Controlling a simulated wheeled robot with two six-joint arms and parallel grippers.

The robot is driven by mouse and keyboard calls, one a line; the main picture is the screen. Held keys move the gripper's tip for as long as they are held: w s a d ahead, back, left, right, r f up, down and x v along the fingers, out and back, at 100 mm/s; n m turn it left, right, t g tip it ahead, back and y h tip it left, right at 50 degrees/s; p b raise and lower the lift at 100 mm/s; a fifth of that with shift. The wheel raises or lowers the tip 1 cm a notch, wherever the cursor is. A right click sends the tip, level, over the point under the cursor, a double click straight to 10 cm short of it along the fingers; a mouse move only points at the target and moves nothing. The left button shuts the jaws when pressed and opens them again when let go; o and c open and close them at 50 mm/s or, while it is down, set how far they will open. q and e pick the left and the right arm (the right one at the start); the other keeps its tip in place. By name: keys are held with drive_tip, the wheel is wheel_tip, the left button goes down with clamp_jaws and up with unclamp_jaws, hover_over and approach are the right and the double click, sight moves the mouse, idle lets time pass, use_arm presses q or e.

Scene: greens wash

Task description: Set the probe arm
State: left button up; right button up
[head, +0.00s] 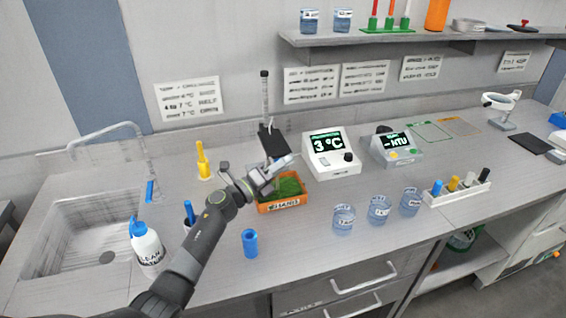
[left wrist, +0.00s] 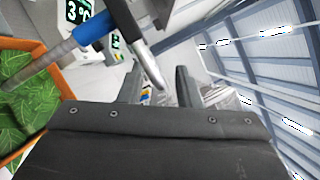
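The probe stand has an upright pole (head: 265,95) with a black top, behind the orange tray (head: 291,206) of greens. My left gripper (head: 275,168) is over the tray's back left side, close to the stand, and hides part of the probe arm. In the left wrist view, a grey rod with a blue section (left wrist: 95,28) and a dark and silver rod (left wrist: 148,62) cross in front of my left fingers (left wrist: 160,88). The fingers are apart, and the silver end shows between them. I cannot tell whether they touch it. My right gripper is not in view.
The "3 °C" meter (head: 333,166) stands right of the stand, with the NTU meter (head: 398,158) beyond it. Several water beakers (head: 378,211) stand at the front right. A blue cylinder (head: 250,243) and a wash bottle (head: 147,245) stand near my left arm. A sink (head: 100,257) is at left.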

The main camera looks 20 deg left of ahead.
use_arm(q)
drive_tip(key=shift+w+d, duration=0.1)
drive_tip(key=shift+w, duration=0.1)
clamp_jaws()
drive_tip(key=shift+r, duration=0.15)
